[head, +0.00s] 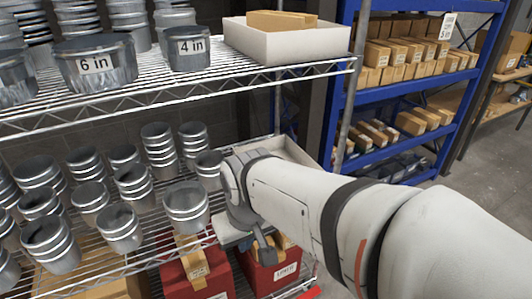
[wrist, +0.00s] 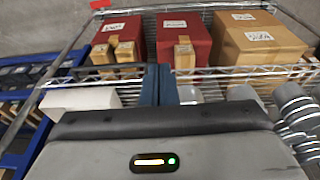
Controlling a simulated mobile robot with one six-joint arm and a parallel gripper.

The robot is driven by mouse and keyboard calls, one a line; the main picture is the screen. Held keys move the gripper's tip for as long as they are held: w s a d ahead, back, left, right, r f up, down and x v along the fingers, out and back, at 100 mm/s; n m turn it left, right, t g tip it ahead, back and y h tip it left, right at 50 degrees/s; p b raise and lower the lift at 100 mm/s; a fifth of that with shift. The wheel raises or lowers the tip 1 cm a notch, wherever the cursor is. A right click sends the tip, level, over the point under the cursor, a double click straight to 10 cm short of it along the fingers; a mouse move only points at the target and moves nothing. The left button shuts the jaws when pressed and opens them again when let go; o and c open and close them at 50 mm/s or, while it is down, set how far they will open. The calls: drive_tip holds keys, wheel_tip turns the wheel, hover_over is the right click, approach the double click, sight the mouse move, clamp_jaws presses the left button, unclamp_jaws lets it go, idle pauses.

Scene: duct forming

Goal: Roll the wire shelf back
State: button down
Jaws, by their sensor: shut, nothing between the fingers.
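The wire shelf (head: 190,92) is a chrome rack filling the left of the head view, with loaded tiers. Its wire edge also crosses the wrist view (wrist: 240,73). My gripper (head: 262,245) is at the rack's front, right of the metal duct collars on the middle tier and in front of the red boxes below. In the wrist view my gripper's dark fingers (wrist: 158,84) are together and empty, in front of the wire edge. Whether they touch the wire cannot be told. My arm hides part of the rack's right side.
Duct collars (head: 186,207) crowd the middle tier. A white bin (head: 285,42) sits on the upper tier. Red boxes (head: 268,272) stand low. A blue rack (head: 400,93) with cartons stands at the right. Grey floor (head: 490,165) shows clear at the far right.

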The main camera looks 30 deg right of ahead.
drive_tip(key=shift+a+r, duration=0.1)
drive_tip(key=shift+a, duration=0.05)
drive_tip(key=w+f+m+g+y+b, duration=0.25)
drive_tip(key=f+m+y+b, duration=0.35)
drive_tip(key=f+m, duration=0.35)
drive_tip(key=w+d+f+m+t+y+b, duration=0.4)
drive_tip(key=w+d+f+m+t+b, duration=0.1)
drive_tip(key=w+d+m+t, duration=0.3)
drive_tip(key=d+f+m+t+h+b, duration=0.25)
drive_tip(key=d+m, duration=0.35)
drive_tip(key=d, duration=0.3)
drive_tip(key=d+f+m+t+h+b, duration=0.1)
drive_tip(key=d+f+m+t+h, duration=0.2)
drive_tip(key=d+m, duration=0.4)
drive_tip(key=s+d+f+m+t+h+b, duration=0.1)
drive_tip(key=s+d+f+m+t+h, duration=0.2)
drive_tip(key=d, duration=0.5)
drive_tip(key=s+d+f+m+t+h+b, duration=0.1)
drive_tip(key=s+d+f+m+h+b, duration=0.15)
drive_tip(key=d+m+h, duration=0.4)
drive_tip(key=w+d+n+y, duration=0.1)
drive_tip(key=w+d, duration=0.3)
drive_tip(key=w, duration=0.8)
drive_tip(key=shift+w+d+r+n, duration=0.3)
drive_tip(key=shift+d+r, duration=0.05)
drive_tip(key=shift+d, duration=0.05)
